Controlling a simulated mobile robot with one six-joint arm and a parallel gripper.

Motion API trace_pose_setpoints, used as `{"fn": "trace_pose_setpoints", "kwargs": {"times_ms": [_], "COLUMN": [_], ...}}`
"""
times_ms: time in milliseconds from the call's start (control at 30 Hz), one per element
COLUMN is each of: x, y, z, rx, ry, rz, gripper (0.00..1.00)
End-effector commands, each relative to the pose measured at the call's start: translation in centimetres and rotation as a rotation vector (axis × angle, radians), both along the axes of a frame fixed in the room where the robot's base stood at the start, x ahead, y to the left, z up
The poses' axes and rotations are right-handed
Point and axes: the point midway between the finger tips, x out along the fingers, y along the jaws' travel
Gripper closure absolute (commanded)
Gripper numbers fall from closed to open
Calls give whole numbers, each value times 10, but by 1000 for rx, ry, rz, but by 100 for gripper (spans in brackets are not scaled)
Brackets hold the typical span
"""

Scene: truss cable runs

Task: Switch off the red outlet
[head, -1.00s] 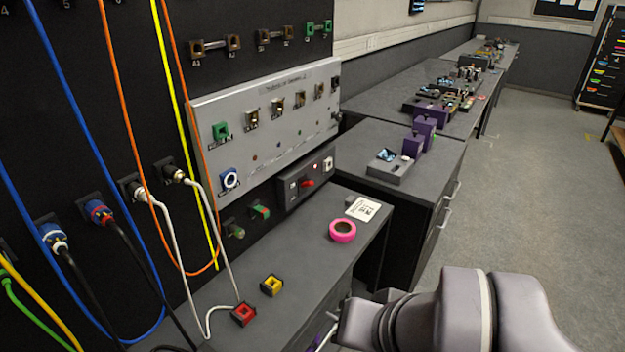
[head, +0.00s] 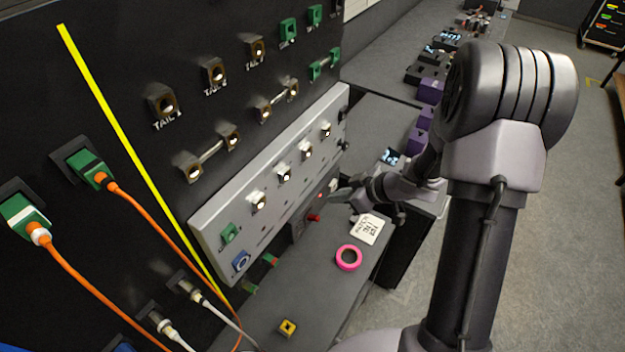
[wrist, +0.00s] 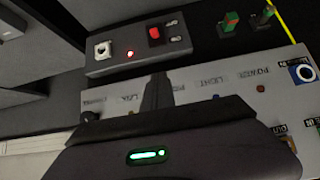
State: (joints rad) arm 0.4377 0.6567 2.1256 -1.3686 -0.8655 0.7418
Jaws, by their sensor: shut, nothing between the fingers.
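A dark grey outlet box (wrist: 140,45) is fixed to the black wall below the light grey panel (head: 275,190). In the wrist view it carries a red switch (wrist: 155,34), a small lit red light (wrist: 130,55) and a white square fitting with a round centre (wrist: 102,50). In the head view the red switch (head: 314,217) shows small, beside my gripper. My gripper (head: 335,196) is shut and empty, its tips pointing at the box. In the wrist view the fingers (wrist: 158,80) end just short of the box's edge; contact cannot be told.
The light grey panel (wrist: 210,85) with knobs and labels lies close to the fingers. A pink tape roll (head: 348,257), a white printed card (head: 366,228) and a yellow square piece (head: 288,327) lie on the bench. Orange cables (head: 150,220) hang at the left.

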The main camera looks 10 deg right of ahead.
Motion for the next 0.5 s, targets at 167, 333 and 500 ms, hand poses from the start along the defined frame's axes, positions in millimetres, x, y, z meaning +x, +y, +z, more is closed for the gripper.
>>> {"fn": "trace_pose_setpoints", "kwargs": {"times_ms": [167, 333, 500], "x": [0, 3, 18], "y": [0, 4, 19], "z": [-2, -7, -31], "rx": [0, -1, -1], "ry": [0, -1, 0], "rz": [1, 2, 4], "gripper": [100, 100, 100]}}
